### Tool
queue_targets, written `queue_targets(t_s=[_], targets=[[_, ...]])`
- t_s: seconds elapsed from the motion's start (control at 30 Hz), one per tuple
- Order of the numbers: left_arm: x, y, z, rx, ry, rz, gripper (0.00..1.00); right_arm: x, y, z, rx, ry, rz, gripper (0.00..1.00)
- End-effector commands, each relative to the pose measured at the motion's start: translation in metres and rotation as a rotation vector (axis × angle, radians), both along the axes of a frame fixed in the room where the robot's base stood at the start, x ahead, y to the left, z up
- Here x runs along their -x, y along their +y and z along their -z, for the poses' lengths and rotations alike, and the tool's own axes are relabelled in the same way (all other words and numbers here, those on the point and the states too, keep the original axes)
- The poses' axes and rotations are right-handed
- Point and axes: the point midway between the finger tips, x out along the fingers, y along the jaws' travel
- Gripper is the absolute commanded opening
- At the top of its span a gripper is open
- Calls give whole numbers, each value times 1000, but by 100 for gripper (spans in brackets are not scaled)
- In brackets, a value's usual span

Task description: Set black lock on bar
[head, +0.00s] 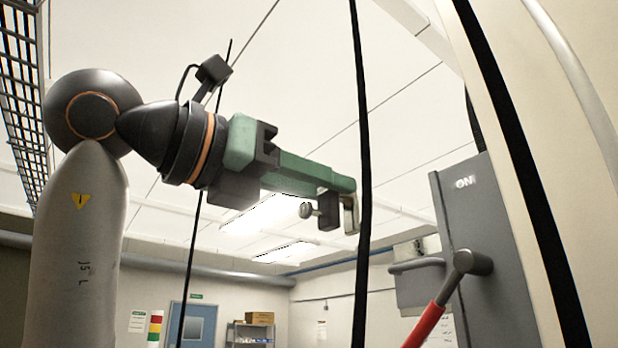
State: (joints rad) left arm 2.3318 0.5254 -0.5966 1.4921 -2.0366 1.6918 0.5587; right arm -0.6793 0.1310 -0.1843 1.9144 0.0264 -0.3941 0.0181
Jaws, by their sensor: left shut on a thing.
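My left gripper (338,210) comes in from the left, high in the picture, with a green body and a long green finger. It is shut on a small black piece with a round grey knob, which looks like the black lock (326,206). The lock hangs below the end of the green finger, beside a pale metal tip, and is in the air. Part of it is hidden by the gripper. I cannot pick out the bar with certainty. My right gripper is not in view.
A grey switch box (505,240) marked ON stands at right, with a red-handled lever (428,322) on its front. A thick black cable (361,120) hangs just right of the gripper. Shelves (250,333) and a blue door (193,325) are far behind.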

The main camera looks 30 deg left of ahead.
Motion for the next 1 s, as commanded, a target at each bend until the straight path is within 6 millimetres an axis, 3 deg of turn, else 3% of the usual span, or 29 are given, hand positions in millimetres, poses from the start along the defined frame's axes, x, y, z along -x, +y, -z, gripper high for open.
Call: queue_targets(t_s=[1.0], targets=[[-58,-21,-1,1,1,0,0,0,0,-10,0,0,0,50]])
